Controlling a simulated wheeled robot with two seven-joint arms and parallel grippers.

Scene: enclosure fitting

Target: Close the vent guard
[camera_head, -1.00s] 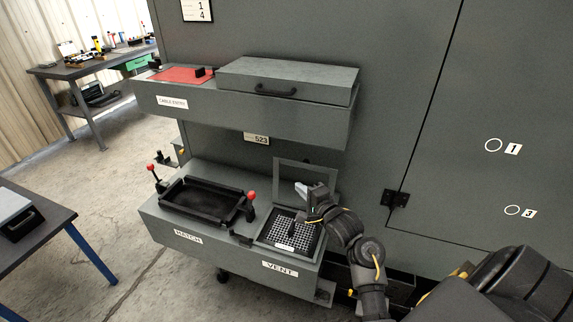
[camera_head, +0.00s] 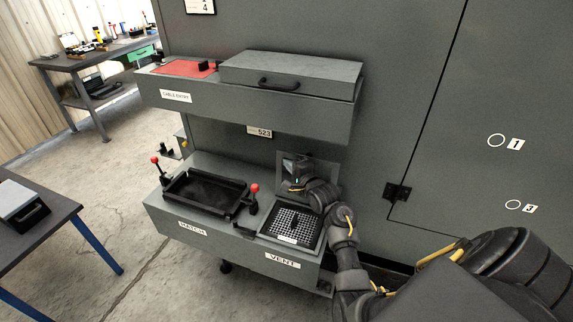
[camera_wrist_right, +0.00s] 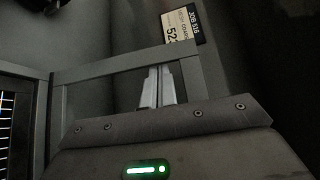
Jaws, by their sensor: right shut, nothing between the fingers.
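The vent guard (camera_head: 326,164) is an open grey rectangular frame, standing raised at the back of the VENT section. The black vent grille (camera_head: 287,222) lies uncovered in front of it, with a dark handle and a small white label. My right gripper (camera_head: 294,181) is at the guard's opening, hiding its lower part. In the right wrist view, the shut, empty fingers (camera_wrist_right: 158,86) point toward the guard's far bar (camera_wrist_right: 112,70), between its side bars. I cannot tell whether they touch it or pass through the opening. My left gripper is not in view.
Left of the vent is the black HATCH tray (camera_head: 205,193), with red-knobbed levers (camera_head: 254,190) beside it. The CABLE ENTRY shelf (camera_head: 240,107) overhangs behind and above. The cabinet wall (camera_head: 400,90) stands at the back. A workbench (camera_head: 50,212) is at left.

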